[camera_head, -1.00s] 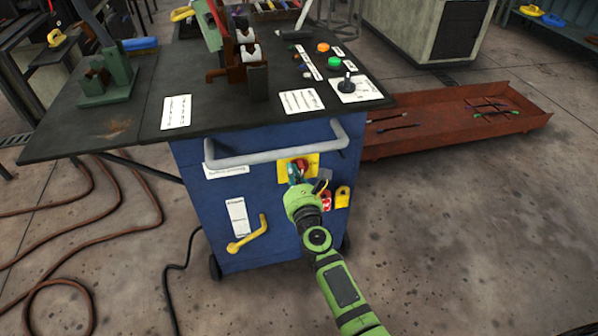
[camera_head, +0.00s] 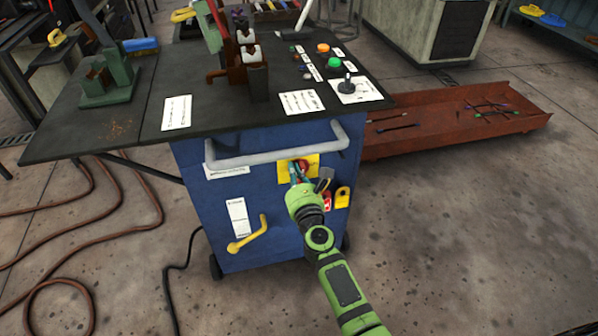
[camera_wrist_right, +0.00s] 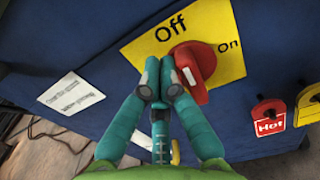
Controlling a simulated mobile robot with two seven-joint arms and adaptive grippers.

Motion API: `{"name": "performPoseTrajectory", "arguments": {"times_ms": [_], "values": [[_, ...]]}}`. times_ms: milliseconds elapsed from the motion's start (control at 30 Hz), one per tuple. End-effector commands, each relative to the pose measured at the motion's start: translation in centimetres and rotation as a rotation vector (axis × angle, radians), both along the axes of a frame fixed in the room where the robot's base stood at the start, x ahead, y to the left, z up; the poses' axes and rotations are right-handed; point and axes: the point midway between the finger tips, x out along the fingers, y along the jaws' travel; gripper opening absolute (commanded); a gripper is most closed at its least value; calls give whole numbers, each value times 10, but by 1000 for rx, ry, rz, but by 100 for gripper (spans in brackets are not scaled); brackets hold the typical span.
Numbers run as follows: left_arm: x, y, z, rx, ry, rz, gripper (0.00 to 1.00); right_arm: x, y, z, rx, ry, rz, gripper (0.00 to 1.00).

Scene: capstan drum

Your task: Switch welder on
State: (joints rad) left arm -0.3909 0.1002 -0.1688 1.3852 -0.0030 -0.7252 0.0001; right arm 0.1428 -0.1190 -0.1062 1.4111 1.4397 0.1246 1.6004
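The welder is a blue cabinet (camera_head: 235,185) with a dark top. On its front is a red rotary switch (camera_wrist_right: 203,66) on a yellow plate (camera_wrist_right: 235,15) marked Off and On. The switch also shows in the head view (camera_head: 303,166), partly behind my gripper. My right gripper (camera_wrist_right: 162,82) is at the left side of the red knob. Its teal fingers are drawn together, with nothing visible between them, and their tips overlap the knob's left edge in the picture. Actual contact is unclear. In the head view, my right gripper (camera_head: 298,180) is in front of the plate. My left gripper is out of view.
A grey handrail (camera_head: 275,152) runs above the switch. A red tag marked Hot (camera_wrist_right: 268,115) and a yellow tag (camera_head: 342,197) hang to its right. A yellow crank handle (camera_head: 247,236) is at lower left. The floor in front is clear.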

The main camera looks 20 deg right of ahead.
Motion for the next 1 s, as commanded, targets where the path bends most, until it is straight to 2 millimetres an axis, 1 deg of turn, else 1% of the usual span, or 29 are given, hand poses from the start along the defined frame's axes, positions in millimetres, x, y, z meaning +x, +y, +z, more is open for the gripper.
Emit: {"name": "performPoseTrajectory", "arguments": {"times_ms": [200, 767, 1000], "values": [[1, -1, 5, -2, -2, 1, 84, 0, -9, 5, -1, -1, -6, 0], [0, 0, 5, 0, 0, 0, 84, 0, -13, 5, -1, -1, -5, 0], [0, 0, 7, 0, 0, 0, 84, 0, -19, 7, -1, -1, -4, 0]]}}
